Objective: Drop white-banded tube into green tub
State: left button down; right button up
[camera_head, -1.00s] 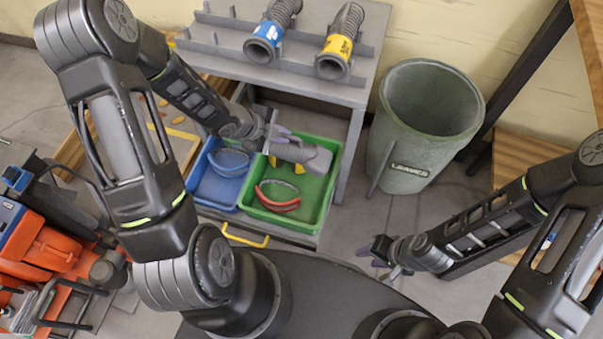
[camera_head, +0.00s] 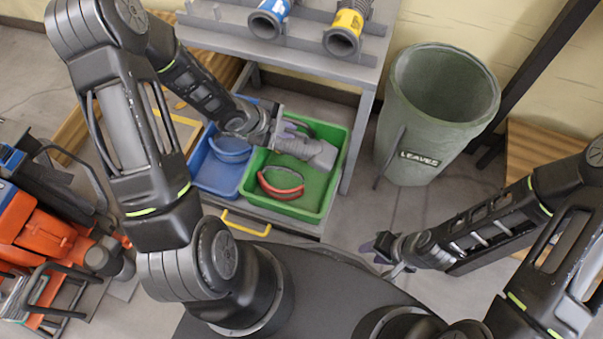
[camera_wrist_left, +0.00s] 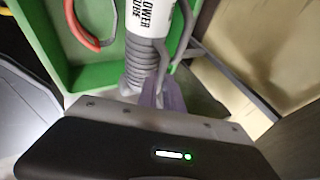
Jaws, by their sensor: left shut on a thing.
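The white-banded tube (camera_wrist_left: 150,18) is a grey ribbed hose with a white lettered sleeve, seen in the left wrist view. It is in my left gripper (camera_wrist_left: 165,92), whose purple fingers are shut on the ribbed part. In the head view the tube (camera_head: 318,154) lies over the upper part of the green tub (camera_head: 334,172); its exact height above the floor of the tub is unclear. My left gripper (camera_head: 284,138) hides part of it. My right gripper (camera_head: 386,252) is away to the right, apart from the tubs; its finger gap is not clear.
A red ring (camera_head: 281,191) lies in the green tub. A blue tub (camera_head: 212,177) with a blue ring (camera_head: 232,153) stands left of it. A rack table (camera_head: 300,50) behind holds a blue-banded tube (camera_head: 268,22) and a yellow-banded tube (camera_head: 345,30). A leaves bin (camera_head: 415,165) stands right.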

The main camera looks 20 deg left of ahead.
pick_arm(q)
jog(key=c, duration=1.4)
grip_release()
jog(key=shift+f, duration=0.1)
jog(key=p+v, duration=0.4)
jog(key=v, duration=0.4)
jog(key=shift+d, duration=0.1)
